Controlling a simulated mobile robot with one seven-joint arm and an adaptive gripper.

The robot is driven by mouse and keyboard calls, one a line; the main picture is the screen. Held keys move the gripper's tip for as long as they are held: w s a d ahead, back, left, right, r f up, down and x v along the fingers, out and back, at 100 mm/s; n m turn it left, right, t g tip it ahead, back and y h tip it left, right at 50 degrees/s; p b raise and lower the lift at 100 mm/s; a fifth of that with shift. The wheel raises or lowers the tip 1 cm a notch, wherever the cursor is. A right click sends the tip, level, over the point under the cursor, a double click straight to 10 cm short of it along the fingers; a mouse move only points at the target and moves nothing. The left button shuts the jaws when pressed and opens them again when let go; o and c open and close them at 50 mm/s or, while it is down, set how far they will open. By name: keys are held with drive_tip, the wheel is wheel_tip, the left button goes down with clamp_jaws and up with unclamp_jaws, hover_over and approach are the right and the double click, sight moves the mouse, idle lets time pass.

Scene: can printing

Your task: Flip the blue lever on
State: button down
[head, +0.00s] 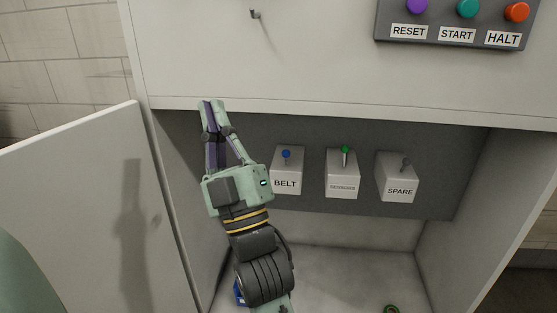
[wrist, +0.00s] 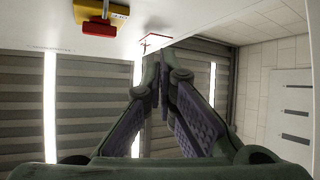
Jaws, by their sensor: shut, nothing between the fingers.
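The blue lever (head: 286,154) stands on a white switch box labelled BELT (head: 285,180), on the grey back panel inside the open cabinet. Its tip points upward. My gripper (head: 208,103) is shut and empty. In the head view it reaches up to the left of the BELT box, with its fingertips near the cabinet opening's upper edge, apart from the lever. In the wrist view the shut fingers (wrist: 160,70) point up and away, and the lever is not in that view.
The open door (head: 80,210) is at left. A panel with RESET, START and HALT buttons (head: 455,22) is above. A ring (head: 391,309) lies on the cabinet floor.

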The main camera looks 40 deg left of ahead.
sight(286, 158)
drive_tip(key=w+f+n+h+p, duration=0.1)
drive_tip(key=w+f+n+h, duration=0.2)
drive_tip(key=f, duration=0.9)
drive_tip(key=w+d+f+n+t+h, duration=0.1)
drive_tip(key=w+f+n+h, duration=0.2)
drive_tip(key=w+f+h, duration=0.4)
wheel_tip(286, 158, down, 5)
drive_tip(key=w, duration=0.2)
drive_tip(key=shift+w+n+p, duration=0.3)
drive_tip(key=shift+w+p, duration=0.1)
drive_tip(key=shift+r, duration=0.1)
drive_tip(key=w+d+p+x, duration=0.2)
drive_tip(key=p+x, duration=0.2)
drive_tip(key=x, duration=0.8)
drive_tip(key=shift+w+a+p, duration=0.3)
drive_tip(key=shift+w+a, duration=0.05)
drive_tip(key=shift+w, duration=0.05)
drive_tip(key=shift+r, duration=0.15)
